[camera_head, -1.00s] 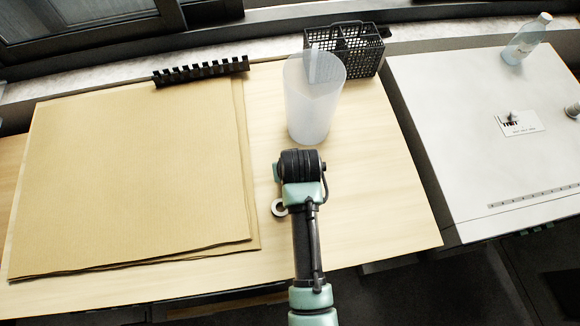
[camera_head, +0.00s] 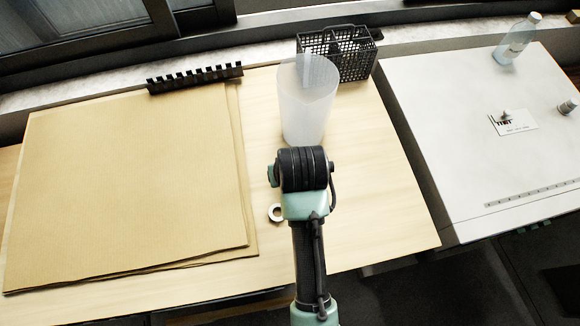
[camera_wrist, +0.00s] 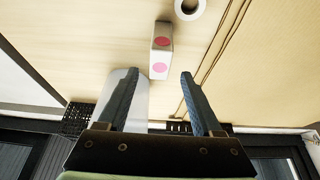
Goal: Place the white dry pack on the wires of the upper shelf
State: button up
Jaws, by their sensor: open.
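The white dry pack appears to be the small white block with two pink round spots (camera_wrist: 161,50) in the wrist view, on the light wooden surface. My gripper (camera_wrist: 159,73) is open, its two dark fingers apart on either side of the pack's lower end in that picture. Nothing is held, and contact cannot be told. In the head view the pack is not seen; my arm likely hides it. The wires of the upper shelf cannot be made out in either view.
A translucent tumbler (camera_head: 306,108) and a black mesh basket (camera_head: 350,60) stand behind my arm. A white ring (camera_head: 276,212) lies beside it. Brown sheets (camera_head: 130,180) cover the left side, with a black toothed strip (camera_head: 195,79) behind. A white board (camera_head: 480,130) with a bottle (camera_head: 516,40) is right.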

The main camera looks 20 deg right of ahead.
jog(key=shift+v, duration=2.05)
